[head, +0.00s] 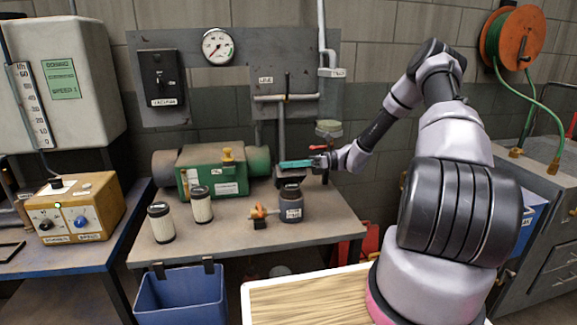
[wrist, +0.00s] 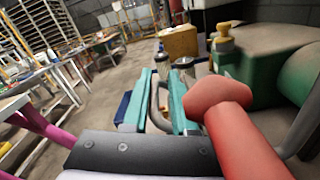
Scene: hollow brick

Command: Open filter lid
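My gripper (head: 294,164) is over the back right of the workbench, pointing left, with teal fingers. In the wrist view its two fingers (wrist: 165,82) stand apart with a gap between them, and I see nothing clearly clamped there. A grey curved bar shows in and beside that gap; I cannot tell whether it touches the fingers. A large red, rounded handle-like part (wrist: 235,115) is close to the camera, right of the fingers. A dark box-like body (head: 290,176) is below the fingers in the head view. I cannot make out which part is the filter lid.
Two white filter cartridges (head: 201,205) with dark caps stand at the bench's left. A dark labelled jar (head: 291,204) and an orange-handled fitting (head: 260,213) are in front of my gripper. A green machine (head: 212,170) is to the left. Pipes (head: 284,97) run behind.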

